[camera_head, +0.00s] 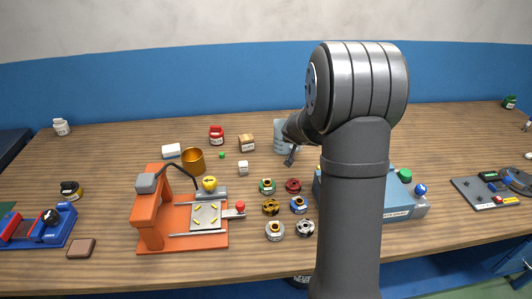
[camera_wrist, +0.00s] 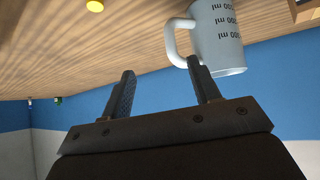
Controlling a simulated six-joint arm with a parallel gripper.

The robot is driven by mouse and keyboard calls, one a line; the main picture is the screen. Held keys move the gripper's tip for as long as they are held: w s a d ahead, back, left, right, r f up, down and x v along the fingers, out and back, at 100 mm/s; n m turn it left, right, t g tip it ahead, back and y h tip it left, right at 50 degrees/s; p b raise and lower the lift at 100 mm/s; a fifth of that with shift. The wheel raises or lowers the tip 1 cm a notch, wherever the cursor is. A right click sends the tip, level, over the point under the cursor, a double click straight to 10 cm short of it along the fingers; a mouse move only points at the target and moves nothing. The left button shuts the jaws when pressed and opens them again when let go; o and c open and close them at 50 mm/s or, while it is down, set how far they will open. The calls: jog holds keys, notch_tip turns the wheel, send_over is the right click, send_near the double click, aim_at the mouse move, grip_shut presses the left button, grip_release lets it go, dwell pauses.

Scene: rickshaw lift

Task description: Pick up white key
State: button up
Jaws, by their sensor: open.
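My gripper (camera_head: 290,160) is over the back middle of the table in the head view, in front of a clear measuring jug. The wrist view shows its two fingers (camera_wrist: 160,70) spread apart with nothing between them. I cannot make out a clear key shape. A small white block (camera_head: 243,168) stands on the table left of and nearer than my gripper, and a larger white box (camera_head: 171,151) lies farther left.
An orange press-like fixture (camera_head: 150,215) stands at the front left. Several round coloured parts, including a red one (camera_head: 293,185), sit right of it. A blue-grey box (camera_head: 405,207) is partly behind my arm. A copper cup (camera_head: 193,161) stands behind the fixture.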

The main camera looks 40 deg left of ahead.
jog(key=s+a+r+n+g, duration=0.1)
jog(key=s+a+r, duration=0.2)
jog(key=s+a, duration=0.15)
jog(key=n+g, duration=0.4)
send_near(243, 164)
jog(key=x, duration=1.1)
jog(key=shift+w+f, duration=0.1)
jog(key=shift+f, duration=0.1)
jog(key=c, duration=1.1)
